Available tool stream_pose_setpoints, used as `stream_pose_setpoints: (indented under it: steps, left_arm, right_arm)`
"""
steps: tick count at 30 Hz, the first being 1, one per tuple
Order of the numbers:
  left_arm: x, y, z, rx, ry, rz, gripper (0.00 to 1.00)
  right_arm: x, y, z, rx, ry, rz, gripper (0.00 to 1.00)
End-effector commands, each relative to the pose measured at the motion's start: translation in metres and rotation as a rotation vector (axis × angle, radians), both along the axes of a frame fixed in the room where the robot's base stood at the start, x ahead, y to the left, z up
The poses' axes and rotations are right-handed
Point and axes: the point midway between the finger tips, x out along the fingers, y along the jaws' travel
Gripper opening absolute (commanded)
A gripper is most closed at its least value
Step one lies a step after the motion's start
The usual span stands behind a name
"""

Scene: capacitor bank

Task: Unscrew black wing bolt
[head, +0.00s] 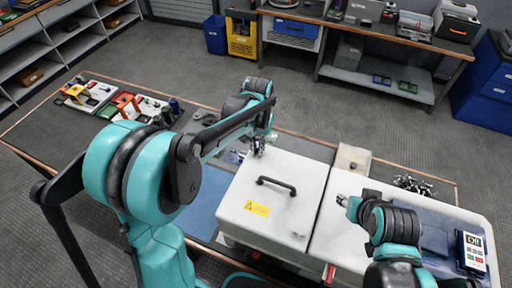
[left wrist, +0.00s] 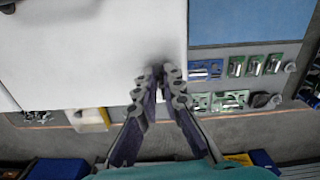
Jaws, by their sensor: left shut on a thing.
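A white lidded box (head: 275,220) with a black handle (head: 277,187) stands in the middle of the bench in the head view. My left gripper (head: 258,148) is at its far left corner. In the left wrist view my left gripper (left wrist: 161,84) points down at the edge of the white lid (left wrist: 90,45), its fingers close together on a small dark thing. This appears to be the black wing bolt (left wrist: 158,69), mostly hidden between the fingertips. My right gripper (head: 343,200) is over the white surface to the right, too small to judge its fingers.
Green circuit modules (left wrist: 255,66) lie beside the lid in the left wrist view. A blue mat (head: 208,196) is left of the box. A small beige box (head: 352,158) and metal parts (head: 413,184) are at the right. A meter (head: 471,252) stands front right.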

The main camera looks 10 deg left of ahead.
Motion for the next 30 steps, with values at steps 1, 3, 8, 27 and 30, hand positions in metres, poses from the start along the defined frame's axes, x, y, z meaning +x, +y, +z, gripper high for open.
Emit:
stream_pose_setpoints:
  steps: [1, 3, 8, 27, 30]
  left_arm:
    - [0.0012, -0.0022, -0.0007, -0.003, -0.004, 0.041, 0.00]
    - [0.0013, -0.0029, -0.0008, -0.003, -0.004, 0.105, 0.00]
    - [0.0016, -0.0043, -0.0009, -0.003, -0.004, 0.240, 0.00]
    - [0.0029, -0.0064, -0.0010, -0.002, -0.004, 0.499, 0.00]
    - [0.0030, -0.0063, -0.0010, -0.002, -0.004, 0.500, 0.00]
  right_arm:
    - [0.0000, 0.0000, -0.0005, 0.000, 0.000, 0.000, 0.40]
    - [0.0000, 0.0000, -0.0006, 0.000, 0.000, 0.000, 0.40]
    - [0.0000, 0.0000, -0.0010, 0.000, 0.000, 0.000, 0.40]
    - [0.0000, 0.0000, -0.0015, 0.000, 0.000, 0.000, 0.40]
    - [0.0000, 0.0000, -0.0015, 0.000, 0.000, 0.000, 0.40]
